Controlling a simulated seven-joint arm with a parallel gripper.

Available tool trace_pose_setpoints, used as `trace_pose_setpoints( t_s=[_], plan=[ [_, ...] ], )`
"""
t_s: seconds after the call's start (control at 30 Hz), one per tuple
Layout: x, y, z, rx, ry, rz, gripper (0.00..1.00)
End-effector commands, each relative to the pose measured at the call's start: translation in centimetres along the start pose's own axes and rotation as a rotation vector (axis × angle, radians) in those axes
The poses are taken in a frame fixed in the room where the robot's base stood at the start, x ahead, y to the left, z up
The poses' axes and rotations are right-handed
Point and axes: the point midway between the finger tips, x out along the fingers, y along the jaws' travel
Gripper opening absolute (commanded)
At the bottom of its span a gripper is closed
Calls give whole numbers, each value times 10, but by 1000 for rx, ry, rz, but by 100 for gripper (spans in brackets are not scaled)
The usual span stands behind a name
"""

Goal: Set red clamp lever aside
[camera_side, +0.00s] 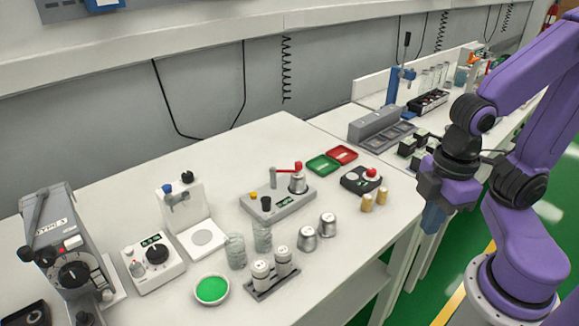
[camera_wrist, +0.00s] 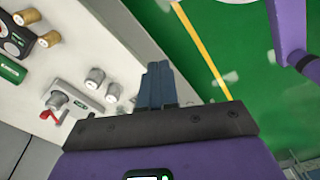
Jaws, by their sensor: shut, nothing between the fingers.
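The red clamp lever (camera_side: 287,169) sits at the top of a metal cylinder on a grey device (camera_side: 278,204) on the white table. In the wrist view the red lever (camera_wrist: 49,115) shows at the left, beside the grey device (camera_wrist: 84,100). My gripper (camera_side: 432,222) hangs off to the right of the table's edge in the side view, well apart from the lever. In the wrist view my gripper's blue fingers (camera_wrist: 158,70) are together, with nothing between them.
A green tray (camera_side: 322,164) and a red tray (camera_side: 342,154) lie behind the lever. A black box with a red button (camera_side: 361,181) and tan cylinders (camera_side: 367,202) stand to its right. Metal canisters (camera_side: 307,238) stand in front. The table's front right is bare.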

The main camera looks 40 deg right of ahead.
Motion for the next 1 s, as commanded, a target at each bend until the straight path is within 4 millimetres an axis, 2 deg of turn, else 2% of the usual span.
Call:
trace_pose_setpoints(
  t_s=[0.07, 0.2, 0.27, 0.37, 0.57, 0.8, 1.0],
  plan=[
    [0, 0, 0, 0, 0, 0, 3],
    [-2, 4, -6, 8, 0, 0, 49],
    [-6, 9, -15, 19, -1, 1, 49],
    [-15, 25, -38, 47, -2, 3, 49],
    [-35, 76, -92, 117, -9, 7, 49],
    [-54, 154, -139, 199, -16, 9, 49],
    [-65, 226, -160, 269, -23, 9, 49]
  ],
)
